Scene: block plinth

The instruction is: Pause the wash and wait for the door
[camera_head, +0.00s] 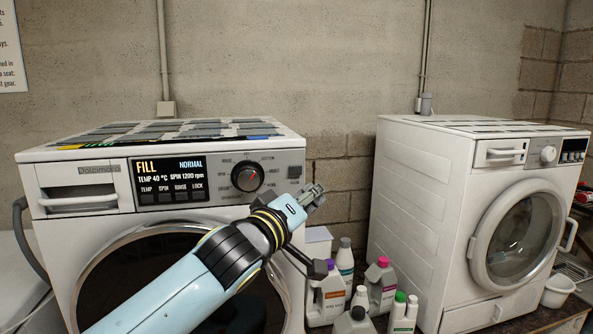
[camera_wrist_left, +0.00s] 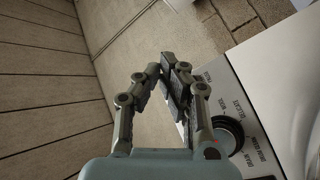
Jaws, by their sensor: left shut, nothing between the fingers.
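The left washing machine (camera_head: 60,225) has a lit display (camera_head: 168,180) reading FILL, NORMAL, TEMP 40 °C and SPIN 1200 rpm. A small dark square (camera_head: 295,171) is at the panel's right end. The round dark door (camera_head: 110,275) looks closed, and my left arm hides part of it. My left gripper (camera_head: 314,194) is shut and empty, near the panel's right edge; its fingers (camera_wrist_left: 166,82) meet in the left wrist view. I cannot tell whether they touch the machine.
A second washing machine (camera_head: 415,200) with a round glass door stands on the right. Several bottles (camera_head: 382,284) stand between the machines, near my left gripper. A concrete wall (camera_head: 300,60) is behind. A white bowl (camera_head: 558,291) is at the far right.

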